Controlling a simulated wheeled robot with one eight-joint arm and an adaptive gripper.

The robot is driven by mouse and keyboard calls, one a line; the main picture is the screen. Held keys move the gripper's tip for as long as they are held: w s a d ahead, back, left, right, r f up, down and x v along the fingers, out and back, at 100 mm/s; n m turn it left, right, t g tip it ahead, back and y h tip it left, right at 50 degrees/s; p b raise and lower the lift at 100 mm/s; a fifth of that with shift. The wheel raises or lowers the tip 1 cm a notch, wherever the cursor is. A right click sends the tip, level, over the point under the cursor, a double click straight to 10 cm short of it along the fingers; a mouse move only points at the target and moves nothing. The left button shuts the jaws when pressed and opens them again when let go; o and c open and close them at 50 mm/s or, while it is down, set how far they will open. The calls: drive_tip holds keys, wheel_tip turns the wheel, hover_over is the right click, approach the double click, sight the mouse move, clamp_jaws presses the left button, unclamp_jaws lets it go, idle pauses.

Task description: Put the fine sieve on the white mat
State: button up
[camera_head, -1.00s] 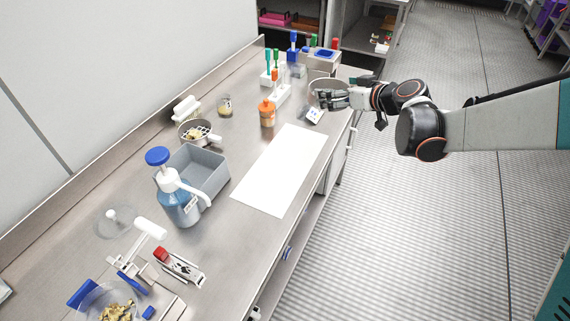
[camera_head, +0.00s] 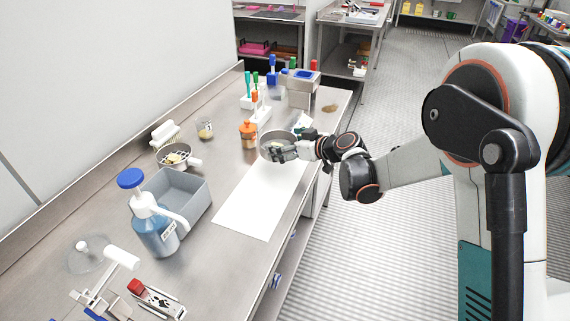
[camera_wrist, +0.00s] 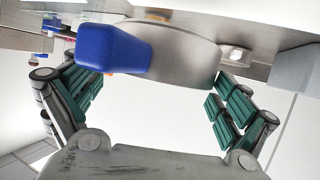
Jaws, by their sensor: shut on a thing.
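The fine sieve (camera_head: 279,139), a round grey metal drum, is in my gripper (camera_head: 284,154) at the far end of the white mat (camera_head: 248,205). The mat lies flat and its rest is bare. In the wrist view, the sieve's curved drum (camera_wrist: 182,52) spans between my gripper's green-padded fingers (camera_wrist: 158,88), with a blue part in front of it. My gripper is shut on the sieve. I cannot tell whether the sieve touches the mat. Another sieve (camera_head: 174,153) with a white handle and pale contents stands to the left.
An orange-capped bottle (camera_head: 248,136) stands just left of the held sieve. A tube rack (camera_head: 261,117) and grey box (camera_head: 302,95) are behind it. A grey bin (camera_head: 190,205) and blue pump bottle (camera_head: 155,234) stand left of the mat. A brown patch (camera_head: 330,108) marks the far counter.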

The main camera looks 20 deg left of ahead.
drive_tip(key=shift+f+b, duration=0.9)
drive_tip(key=shift+f, duration=2.05)
drive_tip(key=shift+f, duration=0.15)
drive_tip(key=o, duration=0.8)
